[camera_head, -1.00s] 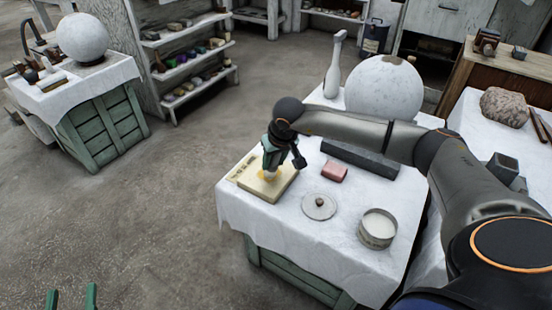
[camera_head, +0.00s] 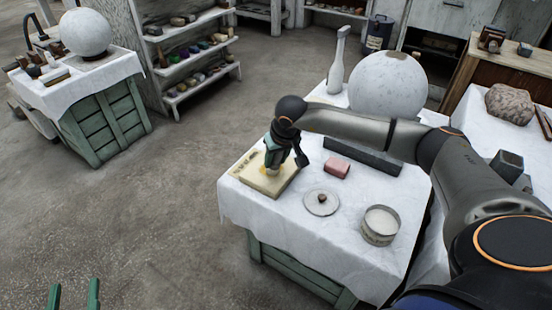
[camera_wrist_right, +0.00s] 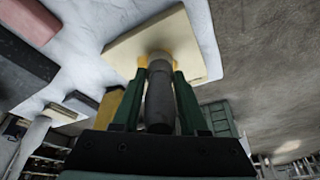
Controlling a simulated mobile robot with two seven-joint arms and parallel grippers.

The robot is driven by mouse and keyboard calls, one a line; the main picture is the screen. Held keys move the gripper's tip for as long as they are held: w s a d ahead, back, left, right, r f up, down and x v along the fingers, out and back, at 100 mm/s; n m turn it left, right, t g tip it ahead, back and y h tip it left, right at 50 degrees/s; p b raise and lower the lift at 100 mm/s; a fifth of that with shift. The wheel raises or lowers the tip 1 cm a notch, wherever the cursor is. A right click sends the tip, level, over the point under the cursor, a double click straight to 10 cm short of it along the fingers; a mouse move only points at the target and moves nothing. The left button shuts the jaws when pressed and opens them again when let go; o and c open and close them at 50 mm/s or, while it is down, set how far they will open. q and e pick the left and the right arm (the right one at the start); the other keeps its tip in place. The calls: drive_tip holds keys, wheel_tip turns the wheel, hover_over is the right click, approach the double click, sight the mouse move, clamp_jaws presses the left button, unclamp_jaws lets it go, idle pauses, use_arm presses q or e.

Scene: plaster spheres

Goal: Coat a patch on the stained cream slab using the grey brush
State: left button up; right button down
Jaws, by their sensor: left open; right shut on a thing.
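The cream slab (camera_head: 262,188) lies near the left corner of the white-covered table, with dark marks along its far left edge and a yellow patch by the brush. It also shows in the right wrist view (camera_wrist_right: 120,46). My right gripper (camera_head: 278,152) is above the slab, shut on the grey brush (camera_wrist_right: 159,98). The brush points down, and its tip meets the slab at the yellow area; fingers partly hide the contact. My left gripper (camera_head: 74,292) is at the bottom left, open and empty, away from the table.

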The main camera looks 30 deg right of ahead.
drive_tip(key=shift+f, duration=0.3)
drive_tip(key=shift+r, duration=0.1)
drive_tip(key=shift+s+a+r, duration=0.1)
drive_tip(key=shift+s+a, duration=0.05)
drive_tip(key=shift+a, duration=0.2)
drive_tip(key=shift+s+a, duration=0.15)
drive_tip(key=shift+a, duration=0.2)
drive_tip(key=shift+w+d+b, duration=0.2)
drive_tip(key=shift+w+d, duration=0.1)
drive_tip(key=shift+d, duration=0.4)
drive_tip(key=shift+w+d+b, duration=0.2)
drive_tip(key=shift+w+d, duration=0.1)
drive_tip(key=shift+d, duration=0.4)
drive_tip(key=shift+s+a+p, duration=0.2)
drive_tip(key=shift+s+a, duration=0.1)
drive_tip(key=shift+a, duration=0.4)
drive_tip(key=shift+s+a+p, duration=0.2)
drive_tip(key=shift+s+a, duration=0.1)
drive_tip(key=shift+a, duration=0.4)
drive_tip(key=shift+w+d+b, duration=0.2)
drive_tip(key=shift+w+d, duration=0.1)
drive_tip(key=shift+d, duration=0.4)
drive_tip(key=shift+w+d+b, duration=0.2)
drive_tip(key=shift+w+d, duration=0.05)
drive_tip(key=shift+d, duration=0.45)
